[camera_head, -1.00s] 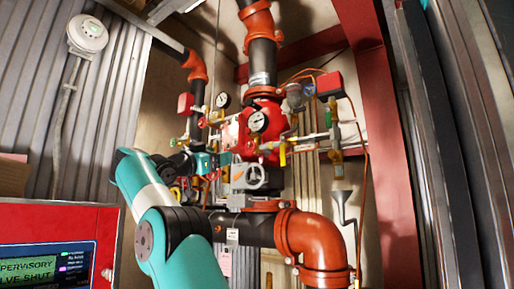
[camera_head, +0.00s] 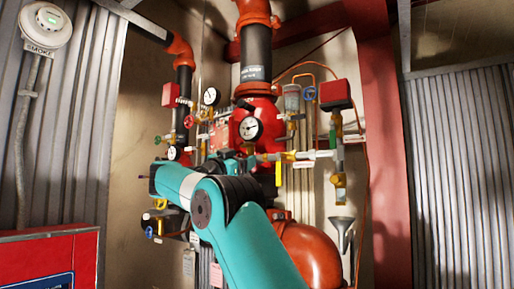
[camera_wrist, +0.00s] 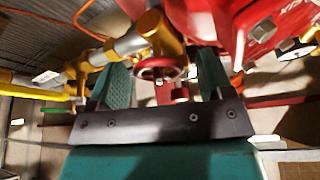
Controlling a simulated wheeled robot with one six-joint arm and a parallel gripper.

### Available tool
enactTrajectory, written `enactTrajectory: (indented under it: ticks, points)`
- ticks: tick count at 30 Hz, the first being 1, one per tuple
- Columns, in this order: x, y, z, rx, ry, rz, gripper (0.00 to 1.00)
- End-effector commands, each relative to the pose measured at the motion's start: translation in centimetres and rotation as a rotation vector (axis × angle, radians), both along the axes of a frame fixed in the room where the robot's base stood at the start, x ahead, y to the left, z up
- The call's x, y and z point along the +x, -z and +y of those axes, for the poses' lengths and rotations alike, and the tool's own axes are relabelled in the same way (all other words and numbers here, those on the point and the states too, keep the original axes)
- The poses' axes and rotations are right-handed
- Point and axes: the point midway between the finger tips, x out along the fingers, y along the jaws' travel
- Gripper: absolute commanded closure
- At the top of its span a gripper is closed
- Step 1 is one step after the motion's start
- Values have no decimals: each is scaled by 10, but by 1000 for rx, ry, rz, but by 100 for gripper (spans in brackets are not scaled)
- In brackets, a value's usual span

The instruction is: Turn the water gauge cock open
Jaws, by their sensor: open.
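In the wrist view, a brass cock (camera_wrist: 158,35) with a round red handle (camera_wrist: 160,68) sits in front of my gripper (camera_wrist: 164,78). It may be the water gauge cock; no label on it is readable. The green-padded fingers are apart, one on each side of the red handle, and contact cannot be told. In the head view, a white-faced gauge (camera_head: 250,128) is on the red valve body, just above my wrist. My arm hides the fingers and the cock there.
The red valve body (camera_wrist: 235,25) is close on the right in the wrist view. A yellow lever (camera_head: 278,173) hangs right of my wrist in the head view. Orange pipe elbow (camera_head: 305,250), drain funnel (camera_head: 342,225) and red cabinet (camera_head: 60,255) stand lower down.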

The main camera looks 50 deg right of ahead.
Motion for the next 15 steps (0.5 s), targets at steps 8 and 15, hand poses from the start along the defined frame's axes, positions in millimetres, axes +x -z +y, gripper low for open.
enactTrajectory:
  ticks: [8,15]
  points:
    - [7,-4,2,0,-18,0,26]
    - [7,-3,2,0,-18,0,29]
